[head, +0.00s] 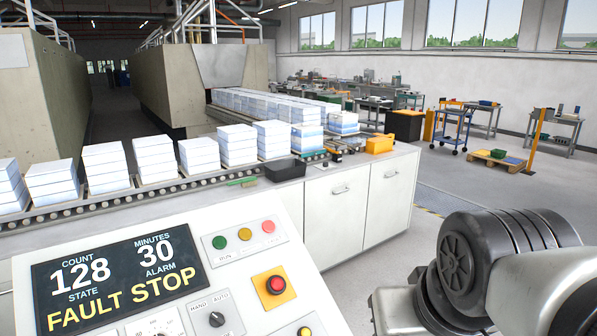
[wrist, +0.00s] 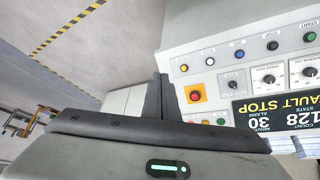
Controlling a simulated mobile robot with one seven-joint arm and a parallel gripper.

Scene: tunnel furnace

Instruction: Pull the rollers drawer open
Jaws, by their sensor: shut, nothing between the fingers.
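No drawer marked for rollers can be made out in either view. A white cabinet (head: 337,214) in the head view has two plain fronts, each with a small handle: a left handle (head: 341,190) and a right handle (head: 391,174). Both fronts look closed. My gripper (wrist: 160,78) shows in the wrist view, its dark fingers shut and empty, beside the control panel in the picture. It is apart from the cabinet handles. The fingers are not visible in the head view; only part of my arm shows at lower right.
The control panel (head: 150,260) stands close in front, its display (head: 118,278) reading FAULT STOP, with a red emergency button (head: 276,285). A roller conveyor (head: 130,198) carries stacked white blocks behind. A black tray (head: 285,170) and yellow box (head: 379,144) sit on the cabinet. Floor right is open.

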